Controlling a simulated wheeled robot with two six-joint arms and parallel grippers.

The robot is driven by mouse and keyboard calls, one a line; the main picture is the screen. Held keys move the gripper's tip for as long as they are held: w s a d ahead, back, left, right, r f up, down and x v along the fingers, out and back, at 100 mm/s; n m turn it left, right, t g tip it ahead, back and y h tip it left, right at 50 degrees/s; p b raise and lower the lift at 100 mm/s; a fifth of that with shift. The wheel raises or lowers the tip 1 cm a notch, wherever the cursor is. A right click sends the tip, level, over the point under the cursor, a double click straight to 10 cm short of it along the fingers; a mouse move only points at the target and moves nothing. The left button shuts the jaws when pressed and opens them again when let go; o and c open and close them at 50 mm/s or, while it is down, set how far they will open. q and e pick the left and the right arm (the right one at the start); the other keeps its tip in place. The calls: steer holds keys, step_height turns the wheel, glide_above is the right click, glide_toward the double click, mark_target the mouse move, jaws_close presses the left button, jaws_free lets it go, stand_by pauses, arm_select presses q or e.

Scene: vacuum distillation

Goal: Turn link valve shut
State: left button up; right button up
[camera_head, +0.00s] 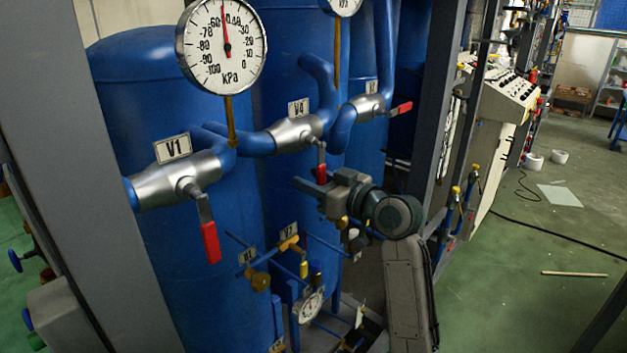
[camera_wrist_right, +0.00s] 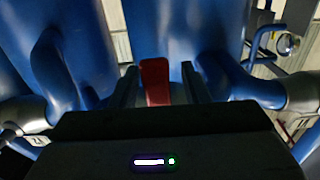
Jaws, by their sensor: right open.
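The valve labelled V4 (camera_head: 295,133) is a silver body on the blue pipe between the tanks, and I take it as the link valve. Its red-tipped lever (camera_head: 321,173) hangs down. My right gripper (camera_head: 313,185) is at this lever, its fingers pointing towards the tanks. In the right wrist view the red lever tip (camera_wrist_right: 155,82) stands between the two dark fingers of my open right gripper (camera_wrist_right: 162,88). A gap shows on the lever's right side; contact on the left is hard to tell. My left gripper is not in view.
Valve V1 (camera_head: 178,180) has a red lever (camera_head: 210,242) hanging down at the left. Another red lever (camera_head: 401,108) points right. A kPa gauge (camera_head: 221,45) stands above. Small brass valves (camera_head: 260,281) sit below. Grey frame posts flank the tanks; open floor lies right.

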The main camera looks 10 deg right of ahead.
steer(key=b+v, duration=0.4)
steer(key=v, duration=0.6)
steer(key=shift+s+d, duration=0.25)
steer(key=shift+s, duration=0.05)
